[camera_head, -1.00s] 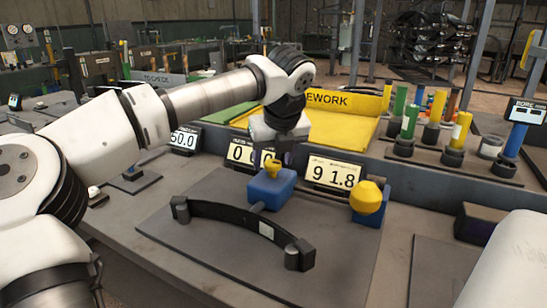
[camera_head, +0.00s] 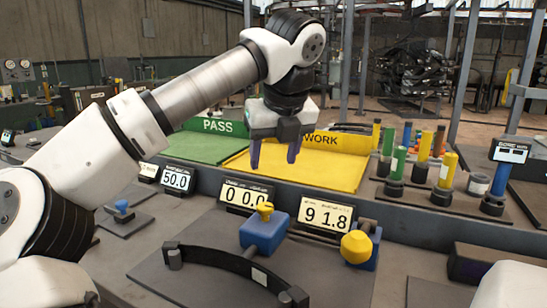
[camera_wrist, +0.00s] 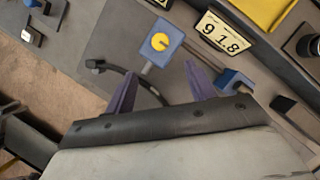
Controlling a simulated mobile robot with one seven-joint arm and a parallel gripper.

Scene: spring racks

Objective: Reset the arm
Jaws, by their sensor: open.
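My gripper (camera_head: 273,155) hangs from my raised arm in the head view, its two purple fingers apart and pointing down. It is open and empty, above the display plates and in front of the yellow REWORK tray (camera_head: 310,165). In the wrist view my gripper (camera_wrist: 160,88) shows its fingers spread, with nothing between them but the bench fixture beyond. A blue block with a yellow knob (camera_head: 264,232) stands on the fixture plate below. It also shows in the wrist view (camera_wrist: 151,54). A black curved bar (camera_head: 215,259) lies in front of the block.
A yellow knob on a blue post (camera_head: 357,247) stands right of the block. Display plates read 50.0 (camera_head: 176,179), 0 0.0, partly covered by the knob, and 9 1.8 (camera_head: 323,215). A green PASS tray (camera_head: 205,147) and several coloured cylinders stand behind. The space around my gripper is clear.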

